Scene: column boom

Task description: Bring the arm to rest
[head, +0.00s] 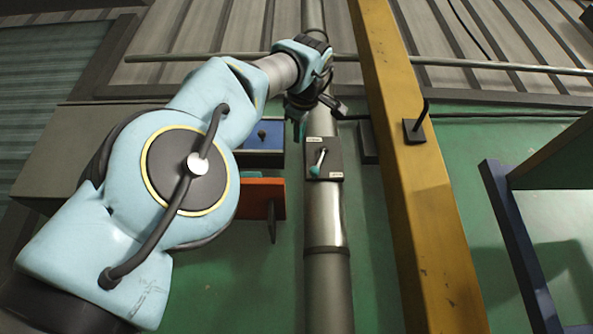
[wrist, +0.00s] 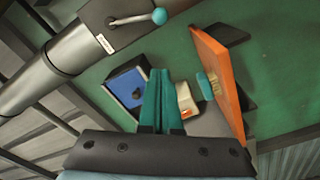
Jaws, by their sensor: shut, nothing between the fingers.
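My gripper (head: 299,128) is at the end of my light blue arm, raised near the grey pipe in the head view. It also shows in the wrist view (wrist: 157,72), where its two teal fingers are together with nothing between them. A lever with a teal ball knob (head: 315,171) is on a dark plate (head: 333,158) on the pipe, just below and right of my fingers. In the wrist view the knob (wrist: 159,16) is at the top, apart from my fingertips.
The grey pipe (head: 326,225) and a yellow beam (head: 405,165) stand right of my arm. A blue-fronted box (head: 262,136) and an orange panel (head: 262,192) are close behind it. A dark blue frame (head: 520,245) is at the right. Open green surface lies between.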

